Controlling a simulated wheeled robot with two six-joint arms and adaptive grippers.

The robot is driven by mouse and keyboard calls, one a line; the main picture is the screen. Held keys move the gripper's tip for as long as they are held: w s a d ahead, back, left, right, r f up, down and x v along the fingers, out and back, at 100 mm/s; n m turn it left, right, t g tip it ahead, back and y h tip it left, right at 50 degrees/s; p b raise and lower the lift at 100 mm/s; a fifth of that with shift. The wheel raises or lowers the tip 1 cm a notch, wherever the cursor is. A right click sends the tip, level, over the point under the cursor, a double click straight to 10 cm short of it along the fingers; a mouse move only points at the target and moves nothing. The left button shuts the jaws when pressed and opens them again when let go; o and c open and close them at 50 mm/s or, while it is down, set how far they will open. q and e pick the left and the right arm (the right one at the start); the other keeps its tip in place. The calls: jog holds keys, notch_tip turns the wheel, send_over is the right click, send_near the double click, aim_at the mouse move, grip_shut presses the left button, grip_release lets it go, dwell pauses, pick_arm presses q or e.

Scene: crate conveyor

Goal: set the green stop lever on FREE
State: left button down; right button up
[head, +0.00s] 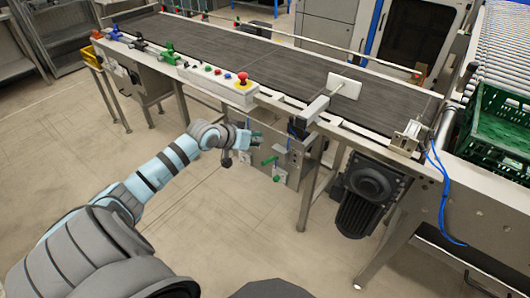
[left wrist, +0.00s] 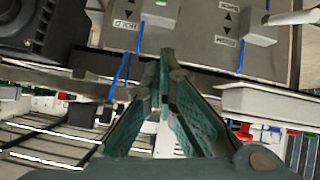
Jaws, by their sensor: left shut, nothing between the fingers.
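A green lever (head: 269,161) shows low on the grey panel under the conveyor, with a second green part (head: 278,178) just below it. I cannot tell from its size which mark it stands on. My left gripper (head: 257,138) is shut and empty, in front of this panel, a little above and left of the lever. A small bit of green (left wrist: 161,3) shows beyond the fingertips. My right gripper is not in view.
The conveyor (head: 300,75) runs above, with a button box with a red emergency stop (head: 243,79). Blue, black and green clamps (head: 169,52) line its far left edge. A dark motor (head: 368,195) hangs to the right. A green crate (head: 498,125) stands far right. The floor below is clear.

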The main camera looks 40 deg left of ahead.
pick_arm(q)
jog(key=shift+w+d+f+b, duration=0.25)
jog(key=shift+w+f, duration=0.25)
jog(key=shift+f, duration=0.7)
jog(key=shift+w+d+f+b, duration=0.1)
jog(key=shift+w+f+b, duration=0.3)
jog(key=shift+f, duration=0.8)
jog(key=shift+w+d+f+b, duration=0.2)
jog(key=shift+w+f, duration=0.4)
jog(key=shift+f, duration=0.6)
jog(key=shift+w+d, duration=0.1)
